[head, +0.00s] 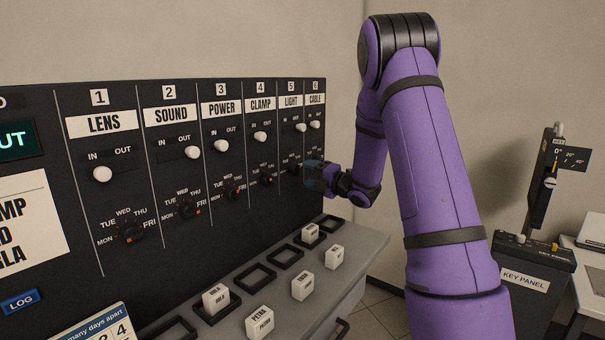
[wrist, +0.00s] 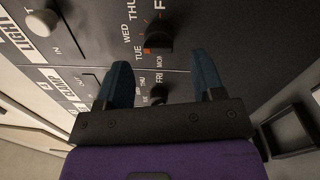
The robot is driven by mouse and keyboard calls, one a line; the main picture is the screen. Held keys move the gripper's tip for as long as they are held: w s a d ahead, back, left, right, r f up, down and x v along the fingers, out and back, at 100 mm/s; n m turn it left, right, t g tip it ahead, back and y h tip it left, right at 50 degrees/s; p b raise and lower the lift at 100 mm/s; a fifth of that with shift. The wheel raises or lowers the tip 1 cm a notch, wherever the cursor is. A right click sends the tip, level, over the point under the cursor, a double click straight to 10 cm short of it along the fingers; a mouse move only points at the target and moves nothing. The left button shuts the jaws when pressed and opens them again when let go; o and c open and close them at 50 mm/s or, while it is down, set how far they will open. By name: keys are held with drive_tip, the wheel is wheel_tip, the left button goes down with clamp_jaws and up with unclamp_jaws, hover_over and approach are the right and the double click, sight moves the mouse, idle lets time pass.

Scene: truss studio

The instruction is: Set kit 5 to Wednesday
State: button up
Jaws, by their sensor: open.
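Kit 5 is the LIGHT column (head: 291,101) on the black panel, with a black day dial (head: 294,170) low in the column. In the wrist view the LIGHT dial (wrist: 158,38) is just beyond my fingertips, between their lines. An orange mark shows at its edge by TUE; its exact setting is hard to tell. My gripper (head: 314,176) is close to the panel's right end, beside the dial, and covers the CABLE dial area in the head view. In the wrist view my gripper (wrist: 162,72) has its two blue fingers apart, with nothing between them.
The CLAMP dial (head: 266,180) is left of the LIGHT dial and shows below it in the wrist view. The white LIGHT slider (head: 301,127) is above. A grey shelf (head: 352,246) with white blocks and black frames projects below the panel. A key panel (head: 535,275) stands at right.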

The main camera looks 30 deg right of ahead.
drive_tip(key=v, duration=0.6)
drive_tip(key=shift+s, duration=0.35)
drive_tip(key=shift+d, duration=0.1)
drive_tip(key=s+a+r+m+g+h, duration=0.2)
drive_tip(key=s+a+r+m+h, duration=0.25)
drive_tip(key=r+m, duration=0.2)
drive_tip(key=s+a+r+m+g+h, duration=0.2)
drive_tip(key=s+a+r+m+h, duration=0.15)
drive_tip(key=r+m+h, duration=0.35)
drive_tip(key=s+a+f+m+g+y, duration=0.1)
drive_tip(key=s+a+m+g, duration=0.3)
drive_tip(key=s, duration=0.9)
drive_tip(key=s+a+f+m+g+y, duration=0.2)
drive_tip(key=s+a+m+g+y, duration=0.2)
drive_tip(key=s+a, duration=0.6)
drive_tip(key=s+m, duration=0.2)
drive_tip(key=s, duration=0.1)
drive_tip(key=shift+s+m, duration=0.3)
drive_tip(key=shift+m, duration=0.05)
